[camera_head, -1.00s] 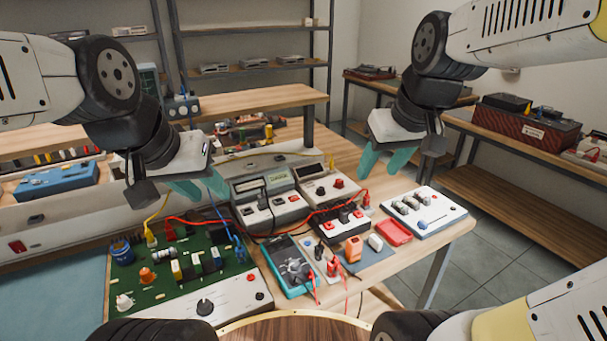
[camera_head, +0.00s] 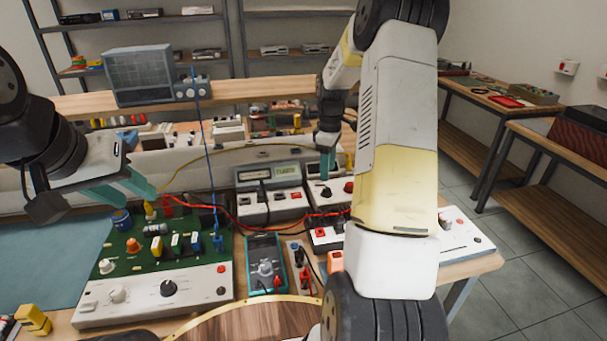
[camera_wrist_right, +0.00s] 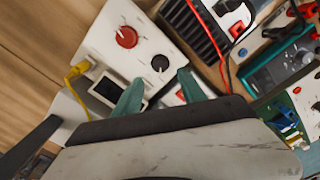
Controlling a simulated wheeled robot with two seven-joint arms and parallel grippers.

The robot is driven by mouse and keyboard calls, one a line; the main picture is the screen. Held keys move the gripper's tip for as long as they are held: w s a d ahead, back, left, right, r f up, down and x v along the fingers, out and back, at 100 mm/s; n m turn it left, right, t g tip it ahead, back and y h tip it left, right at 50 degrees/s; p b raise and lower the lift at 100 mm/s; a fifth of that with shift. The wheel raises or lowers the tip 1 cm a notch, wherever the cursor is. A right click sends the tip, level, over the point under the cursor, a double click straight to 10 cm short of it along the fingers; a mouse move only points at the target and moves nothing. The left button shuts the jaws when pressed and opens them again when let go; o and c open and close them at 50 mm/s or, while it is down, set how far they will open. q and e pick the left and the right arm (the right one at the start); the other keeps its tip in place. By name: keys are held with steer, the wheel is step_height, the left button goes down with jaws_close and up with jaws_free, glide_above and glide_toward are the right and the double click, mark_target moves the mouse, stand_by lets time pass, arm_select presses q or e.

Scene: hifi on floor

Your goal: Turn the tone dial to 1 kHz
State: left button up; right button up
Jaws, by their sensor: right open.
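A white box (camera_head: 314,203) holds a black knob (camera_head: 326,192) and a red knob (camera_head: 348,187). In the right wrist view, the white box (camera_wrist_right: 100,42), red knob (camera_wrist_right: 127,37) and black knob (camera_wrist_right: 160,63) show from close up. The black knob appears to be the tone dial; its markings are unreadable. My right gripper (camera_head: 327,163) is open above the box. In its wrist view, the two teal fingertips (camera_wrist_right: 160,88) are apart, just short of the black knob, with nothing between them. My left gripper (camera_head: 135,187) is open and empty above the green circuit board.
A green circuit board (camera_head: 140,250) with knobs and wires lies at left front. A teal multimeter (camera_head: 265,262) and grey meter units (camera_head: 268,205) stand near the box. Red leads (camera_head: 285,222) cross there, and a yellow plug (camera_wrist_right: 77,70) is at the box's edge.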

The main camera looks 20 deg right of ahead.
mark_target(327, 189)
step_height(327, 189, down, 7)
stand_by(0.3)
jaws_close()
